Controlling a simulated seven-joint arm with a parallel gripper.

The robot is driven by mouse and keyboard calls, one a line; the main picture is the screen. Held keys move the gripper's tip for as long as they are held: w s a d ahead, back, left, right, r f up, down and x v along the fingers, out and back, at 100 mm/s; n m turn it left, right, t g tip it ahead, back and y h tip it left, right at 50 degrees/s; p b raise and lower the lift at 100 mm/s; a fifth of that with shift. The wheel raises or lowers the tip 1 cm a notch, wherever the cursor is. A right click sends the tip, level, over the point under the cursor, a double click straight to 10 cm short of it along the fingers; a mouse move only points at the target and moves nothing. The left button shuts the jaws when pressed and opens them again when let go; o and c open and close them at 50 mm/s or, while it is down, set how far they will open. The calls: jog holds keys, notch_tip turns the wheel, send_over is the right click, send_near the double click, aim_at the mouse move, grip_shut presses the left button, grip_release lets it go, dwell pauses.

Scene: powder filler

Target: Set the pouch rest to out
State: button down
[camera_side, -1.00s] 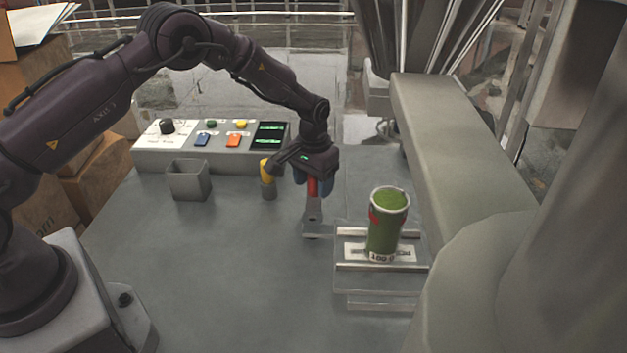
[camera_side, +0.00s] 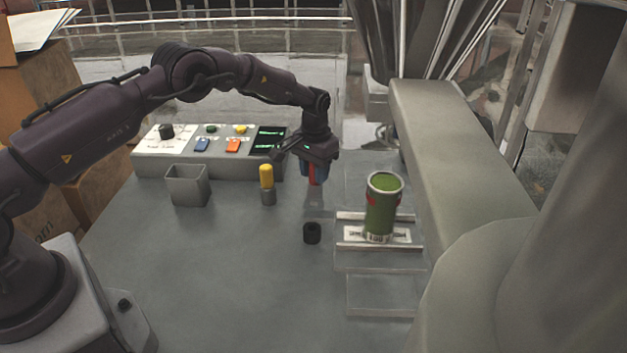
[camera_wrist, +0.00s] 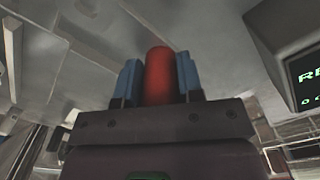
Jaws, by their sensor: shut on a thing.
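My gripper (camera_side: 314,175) is shut on a red handle (camera_side: 312,174), with the blue fingers on either side of it. The red handle (camera_wrist: 159,76) also shows between the fingers in the wrist view. A pale lever (camera_side: 313,197) runs down from the handle towards a black round pivot (camera_side: 312,233) on the table. Right of it, the pouch rest (camera_side: 350,246) is a small carriage with light metal rails. A green pouch (camera_side: 381,208), filled with green powder, stands upright on it. The pouch and my gripper are apart.
A control panel (camera_side: 150,160) with knob, buttons and display stands at the back. A grey open box (camera_side: 188,188) and a yellow-topped post (camera_side: 267,182) stand left of my gripper. A large grey machine arm (camera_side: 450,150) bounds the right. The front table is clear.

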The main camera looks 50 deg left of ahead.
jog(key=shift+w+a, duration=1.05)
jog(key=shift+w, duration=0.1)
jog(key=c, duration=0.8)
grip_release()
jog(key=shift+o, duration=0.2)
notch_tip(320, 180, up, 13)
